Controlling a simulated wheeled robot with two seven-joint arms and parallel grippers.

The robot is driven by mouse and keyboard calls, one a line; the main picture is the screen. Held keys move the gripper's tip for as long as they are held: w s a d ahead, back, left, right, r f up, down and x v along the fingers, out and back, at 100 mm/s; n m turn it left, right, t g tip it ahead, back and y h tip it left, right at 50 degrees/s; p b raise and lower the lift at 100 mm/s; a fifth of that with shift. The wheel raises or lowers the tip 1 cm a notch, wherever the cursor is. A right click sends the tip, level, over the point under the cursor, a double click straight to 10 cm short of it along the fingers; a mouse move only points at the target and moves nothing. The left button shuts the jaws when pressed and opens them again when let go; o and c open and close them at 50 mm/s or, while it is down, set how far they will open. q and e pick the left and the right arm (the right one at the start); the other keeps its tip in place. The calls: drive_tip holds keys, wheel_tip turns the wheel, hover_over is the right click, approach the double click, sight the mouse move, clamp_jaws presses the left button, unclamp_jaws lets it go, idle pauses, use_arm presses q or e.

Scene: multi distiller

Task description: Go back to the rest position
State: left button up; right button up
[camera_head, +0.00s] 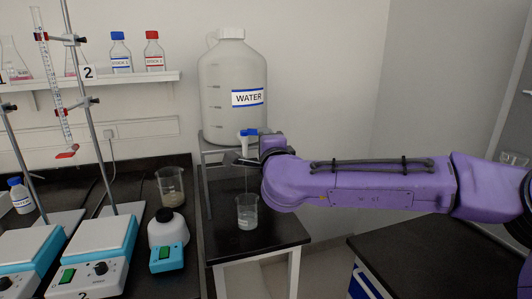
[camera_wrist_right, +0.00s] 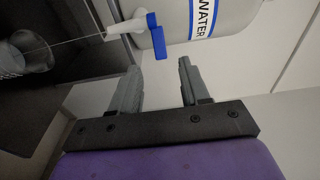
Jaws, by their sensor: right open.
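My right arm reaches in from the right, with the right gripper (camera_head: 242,158) just below the tap of the water container (camera_head: 224,90). In the right wrist view the right gripper (camera_wrist_right: 158,66) is open, with nothing between its fingers. The blue tap handle (camera_wrist_right: 153,36) is just beyond the fingertips, apart from them. It also shows in the head view (camera_head: 248,132). A thin stream runs from the tap to a glass beaker (camera_head: 247,212) on the low black table. The beaker also shows at the left of the wrist view (camera_wrist_right: 32,52). My left gripper is not in view.
A beaker (camera_head: 171,187), a small stirrer with a white-and-black top (camera_head: 168,228), hot plates (camera_head: 95,250) and burette stands crowd the left bench. Bottles stand on a shelf (camera_head: 130,79). Another dark bench (camera_head: 430,245) lies below my right arm.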

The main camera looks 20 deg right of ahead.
drive_tip(key=s, duration=0.3)
drive_tip(key=shift+a, duration=0.1)
drive_tip(key=s+d+f+n+g, duration=0.1)
drive_tip(key=s+f+n+g, duration=0.25)
drive_tip(key=f, duration=1.45)
drive_tip(key=s+d+f+n+g, duration=0.1)
drive_tip(key=s+f+n+g, duration=0.3)
drive_tip(key=f, duration=1.3)
drive_tip(key=s+d+f+n+g, duration=0.1)
drive_tip(key=s+d+f+g, duration=0.1)
drive_tip(key=s+d+f, duration=0.2)
drive_tip(key=s+d+f+n+g+h, duration=0.1)
drive_tip(key=s+d+f+n+g, duration=0.1)
drive_tip(key=s+f, duration=0.9)
drive_tip(key=s+d+f+n+g+h, duration=0.1)
drive_tip(key=s+d+f+g, duration=0.2)
drive_tip(key=s, duration=1.4)
drive_tip(key=d+f, duration=0.3)
drive_tip(key=f, duration=0.2)
drive_tip(key=shift+d, duration=0.3)
drive_tip(key=shift+n, duration=0.25)
